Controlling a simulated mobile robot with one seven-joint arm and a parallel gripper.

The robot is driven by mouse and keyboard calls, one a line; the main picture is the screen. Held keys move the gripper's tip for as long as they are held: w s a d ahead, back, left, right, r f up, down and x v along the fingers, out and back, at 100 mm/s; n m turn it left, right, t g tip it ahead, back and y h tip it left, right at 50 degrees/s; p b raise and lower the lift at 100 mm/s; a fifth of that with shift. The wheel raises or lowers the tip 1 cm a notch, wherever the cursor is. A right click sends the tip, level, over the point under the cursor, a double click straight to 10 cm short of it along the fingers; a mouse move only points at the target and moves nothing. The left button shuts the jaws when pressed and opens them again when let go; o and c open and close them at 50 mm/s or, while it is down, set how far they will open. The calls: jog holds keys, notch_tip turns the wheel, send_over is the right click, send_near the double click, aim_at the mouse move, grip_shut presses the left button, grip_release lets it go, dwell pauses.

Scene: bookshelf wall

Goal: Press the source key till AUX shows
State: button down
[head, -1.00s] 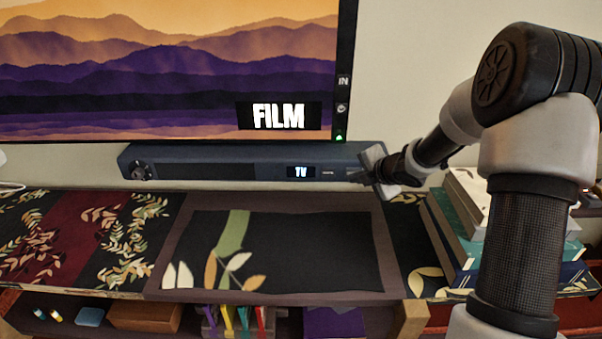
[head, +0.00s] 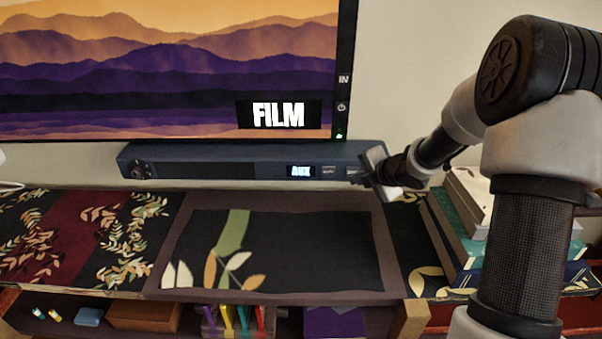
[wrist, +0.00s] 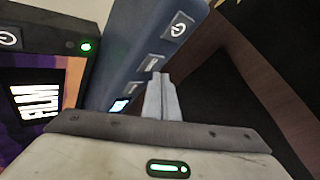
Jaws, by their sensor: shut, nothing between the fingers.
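The dark soundbar (head: 215,164) lies under the TV, and its small display (head: 300,171) reads AUX. Right of the display are two small keys, a nearer one (head: 328,171) and a farther one (head: 352,171); their lettering is too small to read. My gripper (head: 366,172) is at the bar's right end, covering part of it. In the wrist view my shut, empty fingers (wrist: 158,80) point at the bar near its middle key (wrist: 152,62). Beyond that key is a power key (wrist: 178,27). I cannot tell whether the fingertips touch the bar.
The TV (head: 165,70) above shows FILM and has its own side keys (head: 341,107). A stack of books (head: 455,225) stands right of the bar, beneath my arm. The patterned shelf top (head: 280,250) in front of the bar is clear.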

jog(key=shift+s+b, duration=1.3)
jog(key=shift+s, duration=1.7)
dwell(0.7)
